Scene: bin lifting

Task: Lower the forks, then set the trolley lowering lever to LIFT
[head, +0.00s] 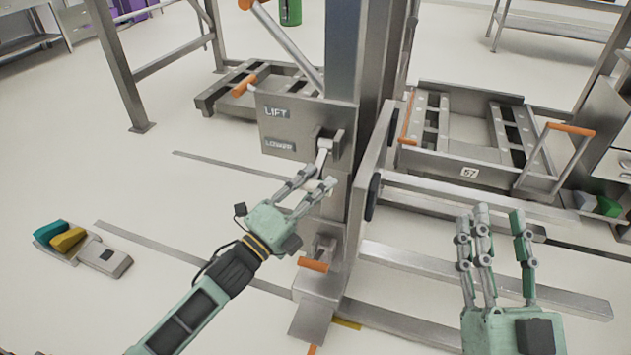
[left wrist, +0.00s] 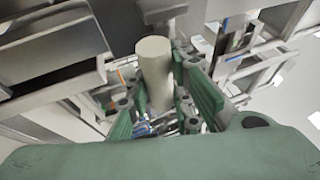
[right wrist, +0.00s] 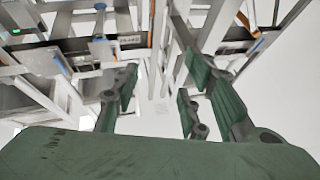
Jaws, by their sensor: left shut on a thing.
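The grey trolley mast (head: 347,90) stands in the middle of the head view. A plate on it bears the words LIFT (head: 276,113) and LOWER (head: 279,145). The lowering lever (head: 323,152) sticks out of a bracket beside the plate and hangs down, nearer the level of LOWER. My left gripper (head: 312,184) is shut on the lever's lower end. In the left wrist view the pale round handle (left wrist: 153,70) is between the fingers. My right gripper (head: 497,240) is open and empty. Long grey bars (head: 490,279) run right, low over the floor; I cannot tell forks from legs.
An orange pedal (head: 313,264) sits low on the mast. A trolley with an orange handle (head: 571,129) stands at the right, and another platform (head: 258,90) behind. A small grey box with coloured blocks (head: 68,239) lies at left. The left floor is mostly clear.

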